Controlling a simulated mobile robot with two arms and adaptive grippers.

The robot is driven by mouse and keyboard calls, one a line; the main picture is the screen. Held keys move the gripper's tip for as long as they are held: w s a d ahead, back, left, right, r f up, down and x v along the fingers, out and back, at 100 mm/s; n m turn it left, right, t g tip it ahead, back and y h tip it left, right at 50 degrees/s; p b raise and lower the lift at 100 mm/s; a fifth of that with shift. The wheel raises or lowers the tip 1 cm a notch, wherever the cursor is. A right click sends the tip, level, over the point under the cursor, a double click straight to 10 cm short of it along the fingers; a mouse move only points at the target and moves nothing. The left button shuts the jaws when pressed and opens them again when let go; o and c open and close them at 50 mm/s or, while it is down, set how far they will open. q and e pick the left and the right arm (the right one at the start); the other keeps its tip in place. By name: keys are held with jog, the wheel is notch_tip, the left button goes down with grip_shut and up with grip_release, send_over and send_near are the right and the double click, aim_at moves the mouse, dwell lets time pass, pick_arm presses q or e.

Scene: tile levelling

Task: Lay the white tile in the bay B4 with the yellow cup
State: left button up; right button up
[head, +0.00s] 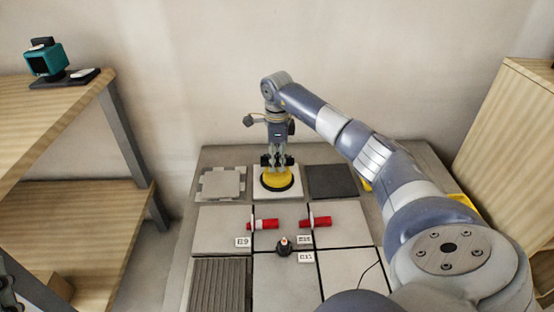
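The white tile (289,191) is at the back middle of the floor panel, between a notched grey tile and a dark tile. The yellow cup (276,180) rests on it, with its dark rim against the tile face. My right gripper (277,163) points straight down over the cup, its fingers closed around the cup's top. I cannot tell whether the tile is seated or slightly raised. No B4 label is readable. A dark metal part at the lower left corner appears to be my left gripper (7,291), mostly cut off by the frame.
A notched grey tile (222,184) and a dark tile (333,181) flank the white tile. A wooden shelf (60,215) is left, a wooden cabinet (512,135) right.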

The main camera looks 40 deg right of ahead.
jog(key=shift+o, duration=0.9)
notch_tip(320, 180, up, 12)
jog(key=shift+r, duration=0.1)
